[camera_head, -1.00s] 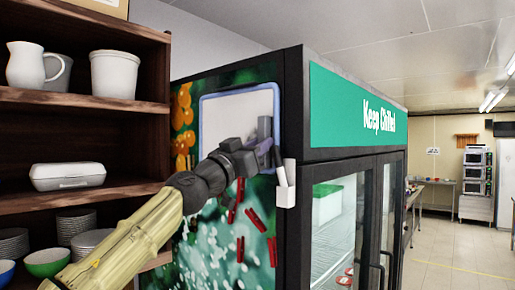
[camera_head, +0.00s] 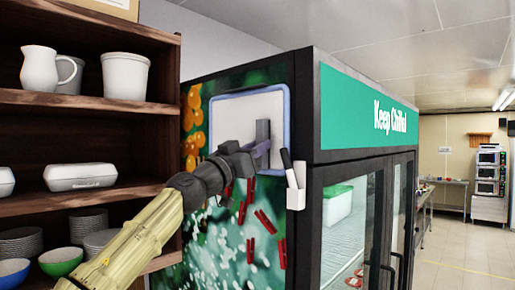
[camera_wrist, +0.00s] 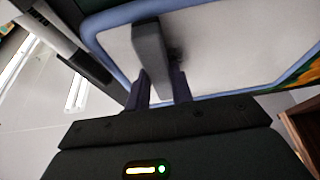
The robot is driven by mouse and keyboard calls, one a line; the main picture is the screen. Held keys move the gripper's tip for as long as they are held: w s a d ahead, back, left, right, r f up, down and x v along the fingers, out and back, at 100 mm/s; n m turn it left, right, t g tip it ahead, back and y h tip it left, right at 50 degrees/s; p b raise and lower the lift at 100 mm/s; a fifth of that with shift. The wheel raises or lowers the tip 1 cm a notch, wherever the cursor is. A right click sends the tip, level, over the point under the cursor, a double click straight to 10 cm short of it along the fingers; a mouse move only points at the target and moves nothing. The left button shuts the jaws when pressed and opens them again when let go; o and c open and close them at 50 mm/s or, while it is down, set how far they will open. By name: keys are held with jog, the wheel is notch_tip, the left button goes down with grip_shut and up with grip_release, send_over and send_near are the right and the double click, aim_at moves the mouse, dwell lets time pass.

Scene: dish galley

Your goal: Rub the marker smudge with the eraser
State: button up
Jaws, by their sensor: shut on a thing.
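The small whiteboard (camera_head: 230,112) with a pale blue frame hangs on the side of the fridge. My gripper (camera_head: 258,152) is in front of its lower right part, shut on the grey block-shaped eraser (camera_head: 263,130). In the wrist view, the eraser (camera_wrist: 149,52) stands up between the two fingers (camera_wrist: 160,88), close against the white board surface (camera_wrist: 225,45); I cannot tell if it touches. A dark patch (camera_wrist: 176,52) shows on the board just right of the eraser; it may be the marker smudge or a shadow. In the head view no smudge can be made out.
A white holder (camera_head: 296,194) with a dark marker (camera_head: 287,162) sits at the fridge's front corner, right of my gripper. Red clips (camera_head: 249,251) are on the fridge side below the board. Wooden shelves (camera_head: 90,105) with dishes stand to the left.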

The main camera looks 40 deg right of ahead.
jog(key=shift+w+a+p, duration=0.1)
jog(key=shift+w+p, duration=0.5)
jog(key=shift+w, duration=1.2)
jog(key=shift+r, duration=0.5)
jog(key=s+b, duration=0.2)
jog(key=s, duration=0.1)
jog(key=shift+s+f+b, duration=0.1)
jog(key=shift+f+b, duration=0.05)
jog(key=shift+b, duration=0.15)
jog(key=shift+s, duration=0.25)
